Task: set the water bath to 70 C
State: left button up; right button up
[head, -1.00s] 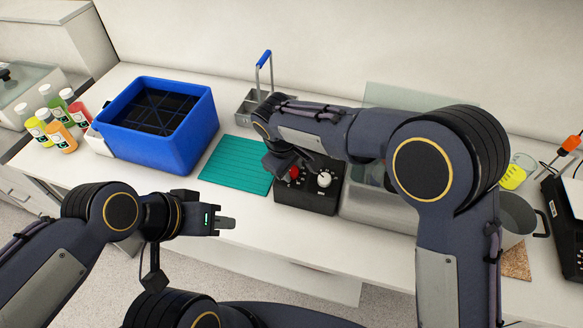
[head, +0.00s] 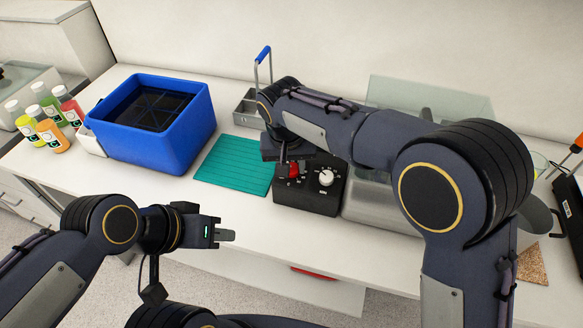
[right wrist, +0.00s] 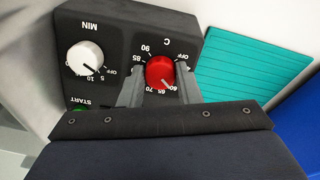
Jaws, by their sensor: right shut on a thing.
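In the right wrist view, my right gripper (right wrist: 160,84) is shut on the red knob, one finger at each side. Its pale mark points down and slightly right, near 60 to 65 on the upside-down dial. A green START button (right wrist: 80,110) is partly visible. My left gripper (head: 225,235) is away from the box, its fingers seen edge-on.
A teal mat (head: 234,166) lies left of the box, beside a blue crate (head: 180,140). Several juice bottles (head: 54,138) stand at the far left. A metal caddy with a blue handle (head: 263,54) stands behind. The front counter strip is clear.

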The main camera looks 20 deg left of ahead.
jog(key=m+b, duration=0.1)
jog(key=m, duration=0.5)
jog(key=shift+f+y+b, duration=0.1)
jog(key=shift+y+b, duration=0.2)
jog(key=shift+b, duration=0.1)
jog(key=m, duration=0.3)
jog(key=shift+m+b, duration=0.35)
jog(key=shift+m, duration=1.55)
jog(key=o, duration=1)
jog(key=shift+c, duration=0.2)
